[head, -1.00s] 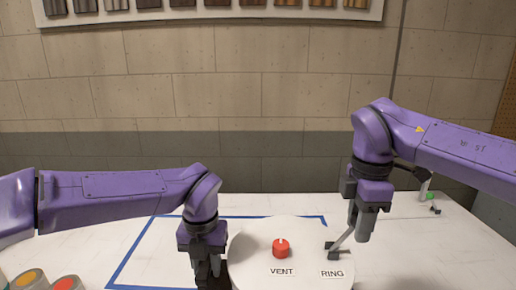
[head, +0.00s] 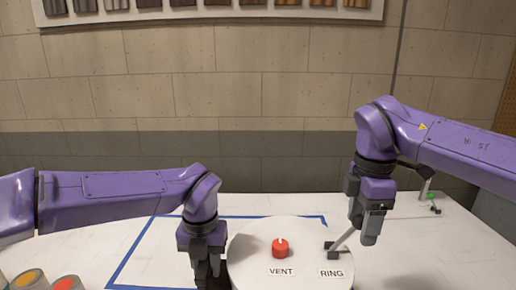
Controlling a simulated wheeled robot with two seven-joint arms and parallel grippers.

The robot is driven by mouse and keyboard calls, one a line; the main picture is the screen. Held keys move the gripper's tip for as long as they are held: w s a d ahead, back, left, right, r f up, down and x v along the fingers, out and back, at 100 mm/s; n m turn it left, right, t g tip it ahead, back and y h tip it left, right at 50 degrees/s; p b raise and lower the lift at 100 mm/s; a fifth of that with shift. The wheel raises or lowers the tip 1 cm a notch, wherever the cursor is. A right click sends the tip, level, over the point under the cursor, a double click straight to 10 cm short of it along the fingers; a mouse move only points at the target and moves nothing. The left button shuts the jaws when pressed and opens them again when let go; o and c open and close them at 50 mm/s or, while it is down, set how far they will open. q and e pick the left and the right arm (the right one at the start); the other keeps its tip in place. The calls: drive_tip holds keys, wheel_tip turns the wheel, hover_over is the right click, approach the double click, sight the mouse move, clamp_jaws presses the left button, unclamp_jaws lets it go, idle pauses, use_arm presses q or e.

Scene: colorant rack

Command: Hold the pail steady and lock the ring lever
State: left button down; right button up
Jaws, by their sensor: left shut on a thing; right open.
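The pail's white round lid (head: 250,262) is at the bottom centre of the head view, with a red vent knob (head: 280,248) and labels VENT and RING. The ring lever (head: 342,241) stands tilted up to the right from a dark bracket on the lid's right side. My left gripper (head: 210,280) points down at the lid's left edge and is shut on the pail's side; its fingertips are partly cut off by the frame. My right gripper (head: 363,232) is open, pointing down at the upper end of the lever. Whether its fingers touch the lever cannot be told.
The white table (head: 420,245) has a blue tape outline (head: 140,256) behind and left of the pail. Colored-top containers (head: 66,283) stand at the bottom left. A small fixture with a green part (head: 431,196) is at the far right.

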use_arm(q)
drive_tip(key=c, duration=0.7)
unclamp_jaws()
use_arm(e)
wheel_tip(320, 180, up, 11)
drive_tip(key=shift+r, duration=0.15)
